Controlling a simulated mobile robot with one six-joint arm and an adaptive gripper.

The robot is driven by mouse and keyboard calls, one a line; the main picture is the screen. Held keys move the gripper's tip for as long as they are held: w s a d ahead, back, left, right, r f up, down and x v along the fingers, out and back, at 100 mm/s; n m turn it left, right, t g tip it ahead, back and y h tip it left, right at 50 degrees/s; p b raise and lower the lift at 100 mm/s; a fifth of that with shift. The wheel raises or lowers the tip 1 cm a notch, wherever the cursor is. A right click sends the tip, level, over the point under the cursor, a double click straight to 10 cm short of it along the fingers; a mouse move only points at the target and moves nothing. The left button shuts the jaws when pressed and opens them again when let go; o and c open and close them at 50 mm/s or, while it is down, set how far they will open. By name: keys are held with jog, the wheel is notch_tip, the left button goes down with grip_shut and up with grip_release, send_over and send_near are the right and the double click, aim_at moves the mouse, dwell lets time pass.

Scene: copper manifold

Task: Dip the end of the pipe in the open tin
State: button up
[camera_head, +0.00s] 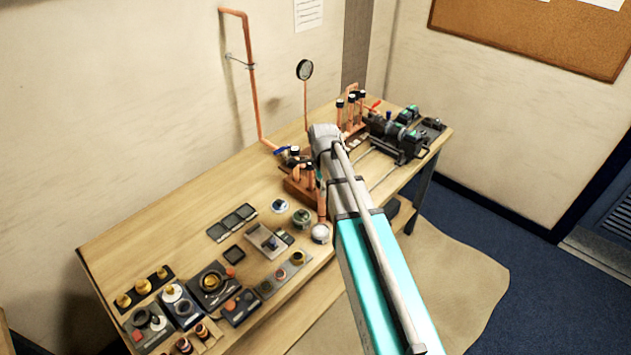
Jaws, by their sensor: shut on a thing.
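My arm reaches in from the lower right, and its wrist is over the bench's front middle. My gripper (319,176) is mostly hidden behind the arm; only a small part shows below the wrist. It is shut on a copper pipe (321,206), of which a short length shows pointing down. Just below the pipe's lower end is a round tin with a pale grey top (321,234). I cannot tell whether the pipe touches it. A greenish round tin (302,218) stands just left of it. Which of them is open is too small to tell.
A wooden block with copper stubs (298,186) stands close behind the pipe. A gauge (304,70) on a tall pipe rises behind. Trays of fittings (211,283) fill the bench's front left. A black machine (398,136) is at the right end. Bare bench (175,228) lies at the left rear.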

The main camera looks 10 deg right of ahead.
aim_at(321, 201)
jog(key=shift+w, duration=0.1)
jog(key=shift+a+f, duration=0.1)
jog(key=shift+f, duration=0.05)
notch_tip(321, 201, down, 6)
jog(key=b, duration=0.6)
dwell(0.4)
jog(key=shift+f+b, duration=0.3)
jog(key=shift+b, duration=0.2)
dwell(1.4)
jog(key=shift+s, duration=0.2)
dwell(1.1)
jog(key=shift+r, duration=0.1)
